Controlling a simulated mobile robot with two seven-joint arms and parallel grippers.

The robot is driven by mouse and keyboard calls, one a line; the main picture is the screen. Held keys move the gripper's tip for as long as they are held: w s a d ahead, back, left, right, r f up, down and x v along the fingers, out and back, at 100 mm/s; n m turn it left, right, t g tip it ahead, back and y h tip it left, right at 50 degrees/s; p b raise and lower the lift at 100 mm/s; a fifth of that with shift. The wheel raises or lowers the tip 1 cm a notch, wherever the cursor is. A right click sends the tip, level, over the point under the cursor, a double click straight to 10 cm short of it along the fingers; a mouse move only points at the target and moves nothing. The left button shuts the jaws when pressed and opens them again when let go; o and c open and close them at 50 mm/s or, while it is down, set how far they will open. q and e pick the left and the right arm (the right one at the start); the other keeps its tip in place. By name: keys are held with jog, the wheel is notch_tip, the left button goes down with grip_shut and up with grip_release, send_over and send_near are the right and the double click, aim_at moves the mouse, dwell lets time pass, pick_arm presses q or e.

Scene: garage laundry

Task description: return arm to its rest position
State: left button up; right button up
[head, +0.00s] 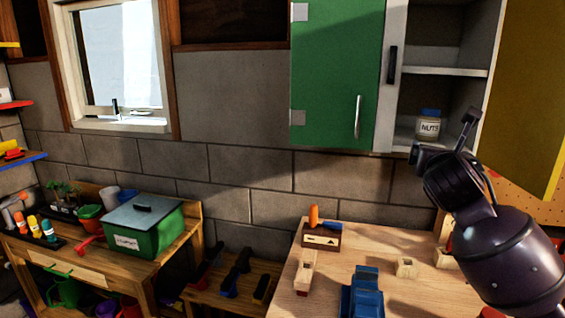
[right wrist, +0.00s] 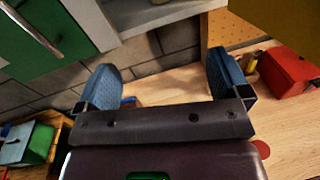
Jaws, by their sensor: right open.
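My right arm comes in from the right in the head view. Its gripper (head: 444,136) is raised in front of the open wall cabinet's lower shelf, above the workbench. In the right wrist view the two blue-padded fingers of this gripper (right wrist: 163,82) are wide apart with nothing between them. A jar labelled NUTS (head: 428,126) with a blue lid stands upright on the cabinet's lower shelf, just behind the gripper in the picture and apart from it. My left gripper is in neither view.
The cabinet's green door (head: 335,75) is beside the opening; a yellow door (head: 525,90) hangs open at the right, near my arm. The wooden workbench (head: 330,270) below holds a blue vise (head: 362,292) and a tool block (head: 321,236). A red box (right wrist: 288,68) sits on it.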

jog(key=s+f+m+g+y, duration=0.15)
jog(key=s+f+m, duration=0.25)
jog(key=f, duration=0.5)
jog(key=s+a+f+m+g+y, duration=0.1)
jog(key=s+f+m+g, duration=0.1)
jog(key=s+f+m, duration=0.45)
jog(key=s+f+m+g+y, duration=0.1)
jog(key=s+f+m+g, duration=0.15)
jog(key=f, duration=0.85)
jog(key=s+a+f+m+g+y, duration=0.1)
jog(key=s+f+m+g, duration=0.1)
jog(key=s+f+m, duration=0.5)
jog(key=s+a+f+m+g+y, duration=0.15)
jog(key=s+m, duration=0.25)
jog(key=s, duration=0.6)
jog(key=s+a+f+m+g, duration=0.1)
jog(key=s+f+m+g, duration=0.25)
jog(key=s+m, duration=0.4)
jog(key=w+f+n+t, duration=0.2)
jog(key=w+f+t, duration=0.3)
jog(key=f+t, duration=0.3)
notch_tip(320, 180, down, 4)
jog(key=shift+w+d+f+y+b, duration=0.2)
jog(key=shift+y+b, duration=0.1)
jog(key=shift+b, duration=0.15)
